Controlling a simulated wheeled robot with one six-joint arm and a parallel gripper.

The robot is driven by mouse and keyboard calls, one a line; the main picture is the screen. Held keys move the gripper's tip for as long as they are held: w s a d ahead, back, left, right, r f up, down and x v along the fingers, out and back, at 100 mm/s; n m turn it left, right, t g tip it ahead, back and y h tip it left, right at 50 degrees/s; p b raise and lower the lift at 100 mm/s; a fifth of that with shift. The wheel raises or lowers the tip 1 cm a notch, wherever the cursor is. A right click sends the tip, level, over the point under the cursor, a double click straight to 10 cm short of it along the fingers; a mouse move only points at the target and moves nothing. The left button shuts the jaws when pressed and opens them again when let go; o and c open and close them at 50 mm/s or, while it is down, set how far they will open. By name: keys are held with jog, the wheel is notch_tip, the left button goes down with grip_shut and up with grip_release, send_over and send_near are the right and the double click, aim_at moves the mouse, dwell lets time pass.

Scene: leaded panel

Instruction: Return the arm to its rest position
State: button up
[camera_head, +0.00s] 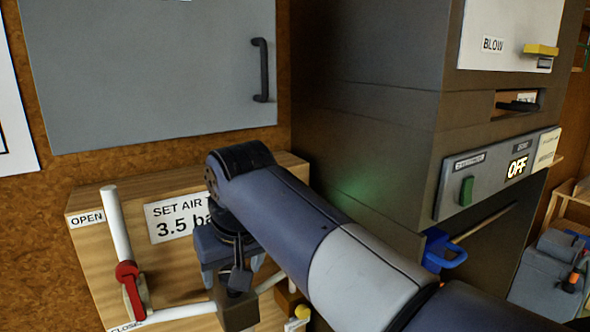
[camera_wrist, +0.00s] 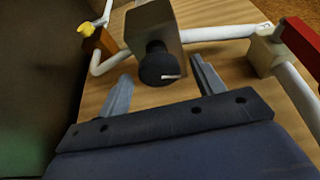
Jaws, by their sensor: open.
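My arm (camera_head: 290,215) reaches from the lower right across the head view to the wooden panel (camera_head: 85,235). In the wrist view my gripper (camera_wrist: 160,70) is open, its two grey fingers apart. A black round knob (camera_wrist: 158,66) on a metal block (camera_wrist: 152,22) shows between the fingers, with visible gaps on both sides. I cannot tell how far the fingertips are from the panel. In the head view my wrist hides part of the panel and its "SET AIR" label (camera_head: 178,218).
A white pipe (camera_head: 116,225) with a red valve handle (camera_head: 128,278) is left of my wrist. A yellow knob (camera_wrist: 86,28) is beside the block.

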jog(key=n+g+y+b, duration=0.1)
jog(key=n, duration=0.3)
jog(key=shift+w+d, duration=0.1)
jog(key=shift+d, duration=0.05)
jog(key=shift+n+g+y+b, duration=0.3)
jog(key=shift+n+g+y, duration=0.25)
jog(key=shift+n, duration=1.35)
jog(key=shift+d, duration=0.1)
